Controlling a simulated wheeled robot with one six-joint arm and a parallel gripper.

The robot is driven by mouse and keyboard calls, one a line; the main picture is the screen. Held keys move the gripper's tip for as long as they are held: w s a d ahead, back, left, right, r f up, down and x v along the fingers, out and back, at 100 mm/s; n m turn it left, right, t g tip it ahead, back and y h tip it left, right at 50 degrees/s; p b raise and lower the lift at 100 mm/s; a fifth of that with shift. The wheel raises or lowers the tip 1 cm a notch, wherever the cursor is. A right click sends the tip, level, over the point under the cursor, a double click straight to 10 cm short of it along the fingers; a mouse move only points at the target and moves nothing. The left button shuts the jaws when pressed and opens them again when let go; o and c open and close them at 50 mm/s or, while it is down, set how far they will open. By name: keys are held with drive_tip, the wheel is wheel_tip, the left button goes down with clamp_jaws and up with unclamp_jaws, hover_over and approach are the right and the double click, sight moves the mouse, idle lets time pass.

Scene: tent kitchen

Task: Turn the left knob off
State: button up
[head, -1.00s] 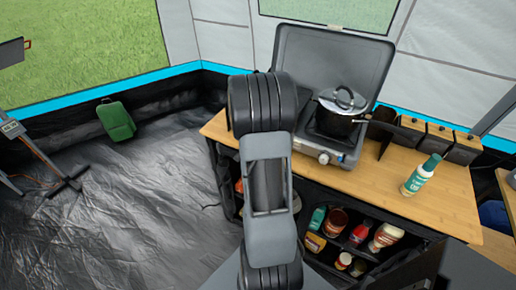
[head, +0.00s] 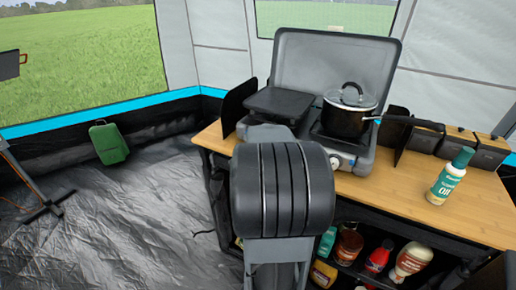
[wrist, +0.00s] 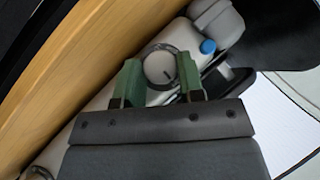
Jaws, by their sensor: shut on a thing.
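The stove (head: 338,152) stands on the wooden counter with its lid raised. In the wrist view my gripper (wrist: 160,88) has its two green fingers on either side of the left knob (wrist: 158,66), closed on it. The knob is round and pale with a dark ring and a small dark mark on its face. The right knob (wrist: 38,172) is partly cut off at the lower left of the wrist view, and it shows on the stove's front in the head view (head: 335,162). In the head view my arm hides the left knob and my gripper.
A lidded black pot (head: 346,118) sits on the right burner, its long handle reaching right. A bottle (head: 447,180) stands on the counter (head: 400,200) at the right. Bottles and jars fill the shelf below.

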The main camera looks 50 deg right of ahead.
drive_tip(key=shift+r, duration=0.2)
drive_tip(key=o, duration=0.6)
drive_tip(key=shift+o, duration=0.2)
drive_tip(key=shift+f, duration=0.1)
drive_tip(key=p+v, duration=0.8)
drive_tip(key=v, duration=0.5)
drive_tip(key=shift+s+a, duration=0.2)
drive_tip(key=shift+a, duration=0.1)
